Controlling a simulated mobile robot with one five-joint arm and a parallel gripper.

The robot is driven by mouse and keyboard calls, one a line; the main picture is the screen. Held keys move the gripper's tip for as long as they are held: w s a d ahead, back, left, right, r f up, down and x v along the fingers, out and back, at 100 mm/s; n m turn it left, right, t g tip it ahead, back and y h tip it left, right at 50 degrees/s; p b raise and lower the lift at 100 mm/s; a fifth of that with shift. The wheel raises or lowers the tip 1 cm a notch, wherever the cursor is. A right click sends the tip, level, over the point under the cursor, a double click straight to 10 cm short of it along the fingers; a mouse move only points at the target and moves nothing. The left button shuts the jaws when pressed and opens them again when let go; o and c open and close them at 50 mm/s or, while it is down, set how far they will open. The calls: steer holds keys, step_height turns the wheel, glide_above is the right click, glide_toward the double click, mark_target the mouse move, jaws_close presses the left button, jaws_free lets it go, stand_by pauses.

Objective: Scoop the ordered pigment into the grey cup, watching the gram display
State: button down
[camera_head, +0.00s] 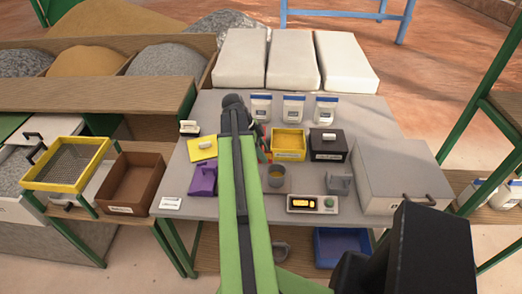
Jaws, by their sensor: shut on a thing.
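The grey cup (276,176) stands upright on the scale plate, just right of my green arm. I cannot make out its contents. The gram display (303,204) is lit orange in front of it, its digits too small to read. An open yellow box (289,144) holds yellow pigment behind the cup. A black box (328,146) with a lid and pale handle stands right of it. My gripper (260,142) is left of the yellow box, mostly hidden behind my arm. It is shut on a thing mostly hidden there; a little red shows.
A yellow lid (203,147), a purple object (203,180) and a white label (171,203) lie left of my arm. Three white jars (293,108) stand behind. A grey object (340,183) and a large grey case (403,176) are on the right.

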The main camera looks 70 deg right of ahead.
steer(key=shift+b+x, duration=0.45)
steer(key=shift+x, duration=0.35)
steer(key=shift+s+r+p, duration=0.25)
steer(key=shift+r+p, duration=0.05)
steer(key=shift+p, duration=0.2)
steer(key=shift+s+d+t+y+p, duration=0.2)
steer(key=shift+t+y+p, duration=0.1)
steer(key=shift+t, duration=0.3)
steer(key=s+t+y+b, duration=0.1)
steer(key=t, duration=0.2)
steer(key=s+d+t+y+b, duration=0.1)
steer(key=s+t, duration=0.1)
steer(key=t, duration=0.1)
steer(key=s+t+y+b, duration=0.1)
steer(key=t, duration=0.2)
steer(key=shift+s+d+f, duration=0.3)
steer(key=shift+s+d, duration=0.05)
steer(key=shift+d, duration=0.05)
